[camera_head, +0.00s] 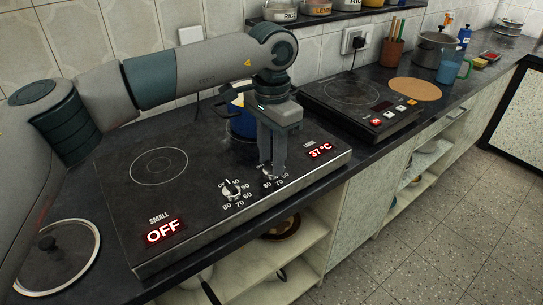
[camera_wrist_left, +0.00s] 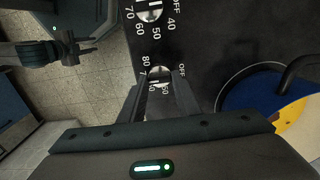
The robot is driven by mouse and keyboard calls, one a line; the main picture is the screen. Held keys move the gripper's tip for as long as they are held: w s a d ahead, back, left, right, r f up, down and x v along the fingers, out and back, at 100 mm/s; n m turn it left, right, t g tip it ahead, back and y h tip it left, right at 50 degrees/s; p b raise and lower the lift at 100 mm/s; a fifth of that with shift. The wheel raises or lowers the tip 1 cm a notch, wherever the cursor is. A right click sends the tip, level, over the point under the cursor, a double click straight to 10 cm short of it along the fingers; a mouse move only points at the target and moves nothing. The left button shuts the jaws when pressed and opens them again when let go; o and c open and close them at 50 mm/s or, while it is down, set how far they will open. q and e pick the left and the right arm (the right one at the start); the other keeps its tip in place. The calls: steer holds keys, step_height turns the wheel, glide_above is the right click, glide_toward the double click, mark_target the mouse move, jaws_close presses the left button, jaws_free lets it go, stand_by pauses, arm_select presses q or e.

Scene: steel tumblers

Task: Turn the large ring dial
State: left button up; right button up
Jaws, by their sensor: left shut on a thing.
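The black hob (camera_head: 205,215) has two silver dials on its front strip. The large ring dial (camera_head: 268,172), beside the red 37 °C display (camera_head: 320,151), is partly hidden by my left gripper (camera_head: 270,165). In the left wrist view, my left fingers (camera_wrist_left: 162,82) are closed around this dial (camera_wrist_left: 159,72). The small ring dial (camera_head: 231,190) is to its left, beside the red OFF display (camera_head: 163,231). A blue pot (camera_head: 241,124) with yellow inside stands behind my gripper. My right gripper (camera_wrist_left: 85,45) seems to show small in the left wrist view, its jaws unclear.
A glass lid (camera_head: 60,255) lies left of the hob. Open shelves (camera_head: 300,250) are below the counter.

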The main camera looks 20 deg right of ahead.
arm_select(q)
steer(key=shift+w+r, duration=0.1)
steer(key=shift+r, duration=0.05)
steer(key=o, duration=1)
steer(key=shift+o, duration=0.2)
step_height(320, 180, up, 12)
step_height(320, 180, up, 5)
steer(key=p, duration=0.2)
glide_above(271, 164)
steer(key=shift+r+p, duration=0.15)
steer(key=shift+p, duration=0.15)
arm_select(e)
steer(key=x, duration=0.7)
steer(key=shift+s+d, duration=0.35)
steer(key=shift+s, duration=0.05)
steer(key=shift+f, duration=0.1)
steer(key=shift+s, duration=0.1)
